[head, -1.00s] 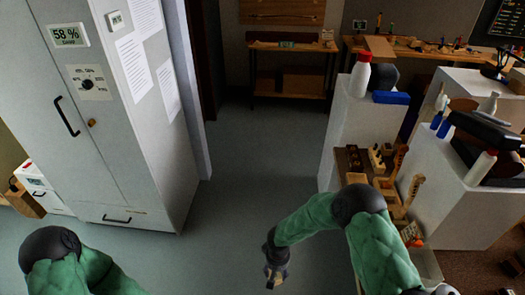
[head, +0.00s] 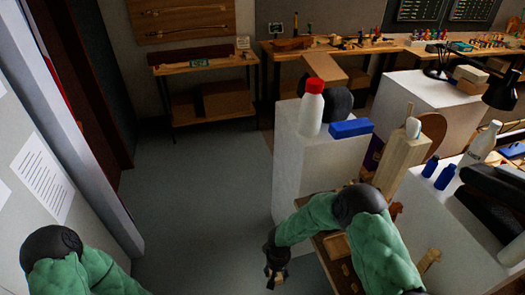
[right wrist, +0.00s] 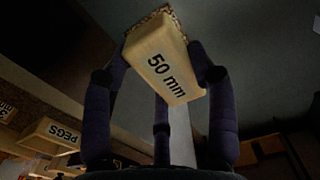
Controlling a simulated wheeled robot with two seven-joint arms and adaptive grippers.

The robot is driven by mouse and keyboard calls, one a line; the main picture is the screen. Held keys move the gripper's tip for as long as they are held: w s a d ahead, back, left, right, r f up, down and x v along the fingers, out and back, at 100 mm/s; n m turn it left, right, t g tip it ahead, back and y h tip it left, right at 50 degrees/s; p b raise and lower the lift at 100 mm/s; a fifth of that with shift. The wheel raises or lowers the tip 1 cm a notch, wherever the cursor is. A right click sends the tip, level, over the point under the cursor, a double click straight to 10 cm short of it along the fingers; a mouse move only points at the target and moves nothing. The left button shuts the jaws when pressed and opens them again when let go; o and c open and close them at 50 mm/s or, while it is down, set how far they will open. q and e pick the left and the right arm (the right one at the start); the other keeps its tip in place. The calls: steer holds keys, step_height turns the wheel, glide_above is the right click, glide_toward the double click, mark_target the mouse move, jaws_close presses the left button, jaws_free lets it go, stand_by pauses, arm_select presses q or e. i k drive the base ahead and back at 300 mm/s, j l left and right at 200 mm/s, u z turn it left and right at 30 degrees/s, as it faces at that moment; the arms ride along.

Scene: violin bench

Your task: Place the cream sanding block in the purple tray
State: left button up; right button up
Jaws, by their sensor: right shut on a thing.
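In the right wrist view my right gripper (right wrist: 162,85) is shut on a cream block (right wrist: 160,62) marked "50 mm", with a rough, speckled brown face at its far end. In the head view this gripper (head: 275,275) hangs low over the floor, left of the low wooden surface; the block is too small to make out there. My left gripper is out of view; only part of the left arm shows. I cannot make out a purple tray; a small purple patch shows behind the pale wooden block on the right, largely hidden.
White cabinets (head: 320,165) stand close on the right, with a red-capped white bottle (head: 311,110) and a blue block (head: 351,128) on top. A wooden bench (head: 200,68) stands at the back. The grey floor (head: 190,200) ahead is clear. A grey cabinet (head: 30,120) is at left.

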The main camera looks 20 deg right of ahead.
mark_target(366, 149)
steer(key=i+z, duration=0.1)
steer(key=i, duration=0.75)
steer(key=i+j+z, duration=0.1)
steer(key=i, duration=0.7)
steer(key=i+l+z, duration=0.1)
steer(key=i+z, duration=0.2)
steer(key=z, duration=0.15)
steer(key=i+z, duration=0.25)
steer(key=z, duration=0.15)
steer(key=i+j+z, duration=0.15)
steer(key=i+z, duration=0.15)
steer(key=z, duration=0.15)
steer(key=i+j+z, duration=0.2)
steer(key=z, duration=0.25)
steer(key=i, duration=0.05)
